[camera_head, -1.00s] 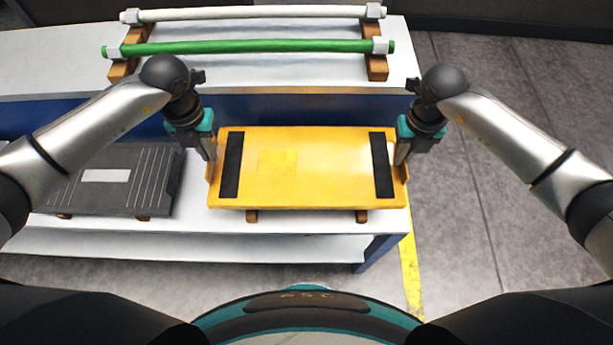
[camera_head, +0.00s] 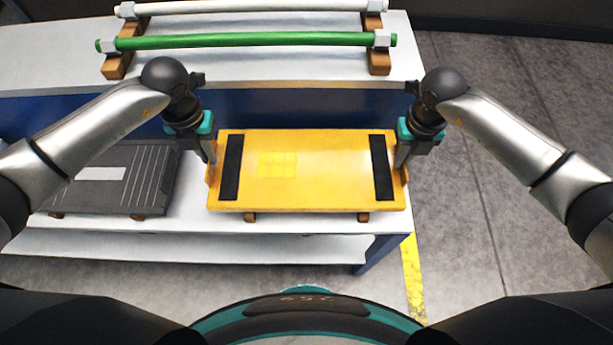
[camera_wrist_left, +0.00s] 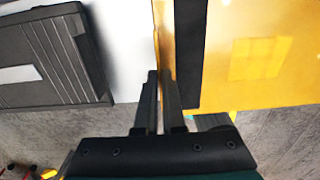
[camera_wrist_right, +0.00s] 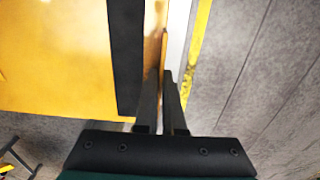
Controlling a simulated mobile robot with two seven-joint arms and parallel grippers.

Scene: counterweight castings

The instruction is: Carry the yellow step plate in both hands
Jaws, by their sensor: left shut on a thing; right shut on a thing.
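The yellow step plate (camera_head: 307,172) has a black strip near each short end and a paler square patch on its top. It lies level over wooden blocks at the front of the white table; I cannot tell whether it touches them. My left gripper (camera_head: 211,160) is shut on its left edge, and my right gripper (camera_head: 402,160) is shut on its right edge. In the left wrist view the fingers (camera_wrist_left: 160,85) close on the plate's rim beside a black strip. In the right wrist view the fingers (camera_wrist_right: 160,85) close on the opposite rim.
A dark grey ribbed plate (camera_head: 105,185) with a pale label lies left of the yellow plate. A green bar (camera_head: 245,42) and a white bar (camera_head: 250,7) rest on wooden supports behind. Grey floor (camera_head: 480,190) with a yellow line (camera_head: 413,275) is clear to the right.

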